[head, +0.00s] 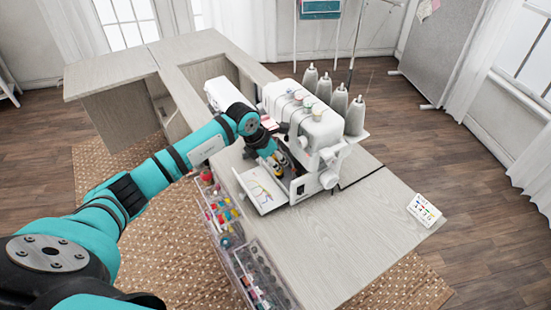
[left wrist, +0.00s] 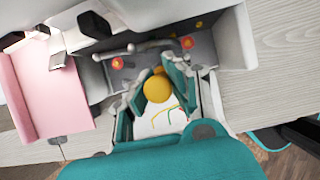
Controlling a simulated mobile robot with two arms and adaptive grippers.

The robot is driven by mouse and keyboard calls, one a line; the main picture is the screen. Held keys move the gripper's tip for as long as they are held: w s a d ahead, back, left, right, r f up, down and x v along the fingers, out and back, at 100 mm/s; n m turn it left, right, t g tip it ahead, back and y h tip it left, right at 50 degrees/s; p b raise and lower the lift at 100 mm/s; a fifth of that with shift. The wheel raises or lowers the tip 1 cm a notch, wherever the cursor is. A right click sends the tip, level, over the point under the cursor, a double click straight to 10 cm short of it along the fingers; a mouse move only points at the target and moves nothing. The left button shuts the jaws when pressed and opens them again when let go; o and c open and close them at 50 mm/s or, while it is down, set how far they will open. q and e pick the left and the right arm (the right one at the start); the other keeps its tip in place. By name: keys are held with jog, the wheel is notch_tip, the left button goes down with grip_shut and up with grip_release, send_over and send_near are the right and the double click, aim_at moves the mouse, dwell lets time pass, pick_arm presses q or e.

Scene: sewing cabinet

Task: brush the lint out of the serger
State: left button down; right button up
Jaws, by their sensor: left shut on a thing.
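The white serger (head: 322,130) stands on the cabinet top, its front cover (head: 259,194) folded down and showing colored thread lines. My left gripper (head: 279,160) is at its open front. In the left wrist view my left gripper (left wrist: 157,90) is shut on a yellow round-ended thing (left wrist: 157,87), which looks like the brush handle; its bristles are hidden. Red-orange spots, perhaps lint, show inside the serger at the left (left wrist: 118,63) and right (left wrist: 187,42). Whether the brush touches them cannot be told. My right gripper is not in view.
Several grey thread cones (head: 354,116) stand behind the serger. Clear bins of colored spools (head: 222,215) hang along the cabinet's front edge. A pink piece (left wrist: 50,92) lies left of the opening. A small card (head: 424,210) lies at the right; the tabletop (head: 350,245) before it is clear.

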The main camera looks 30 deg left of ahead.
pick_arm(q)
jog(key=shift+s+d, duration=0.15)
jog(key=shift+d, duration=0.05)
jog(key=shift+a, duration=0.1)
jog(key=shift+w+a+b, duration=0.35)
jog(key=shift+a+b, duration=0.05)
jog(key=shift+a, duration=0.1)
dwell(0.4)
jog(key=shift+w+a+b, duration=0.25)
jog(key=shift+a+b, duration=0.2)
jog(key=shift+a, duration=0.1)
jog(key=shift+w+a+b, duration=0.3)
jog(key=shift+a+b, duration=0.05)
jog(key=shift+b, duration=0.05)
